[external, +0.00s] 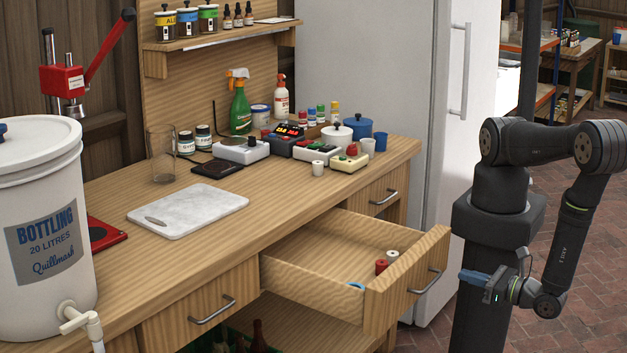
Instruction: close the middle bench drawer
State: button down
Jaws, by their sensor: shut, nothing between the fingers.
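The middle bench drawer (408,284) is pulled well out from the wooden bench, and its open top faces up. Its front carries a grey metal bar handle (425,281). Inside it are small items: a red one (381,266), a white one (393,256) and a blue ring-shaped one (356,286). My gripper (464,275) is shut and empty. In the picture it is just right of the drawer front and appears apart from it; the exact gap is hard to judge.
The left drawer (200,313) and right drawer (378,192) are shut. The bench top (290,198) holds a white bucket (40,230), a cutting board (188,209), bottles and instruments. A white fridge (370,90) stands behind. Brick floor lies open at right.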

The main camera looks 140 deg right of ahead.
aim_at(433, 266)
jog(key=d, duration=0.6)
jog(key=shift+d, duration=0.4)
jog(key=d, duration=3.1)
jog(key=shift+d, duration=0.65)
jog(key=shift+r, duration=0.15)
jog(key=a, duration=1.4)
jog(key=shift+a, duration=0.3)
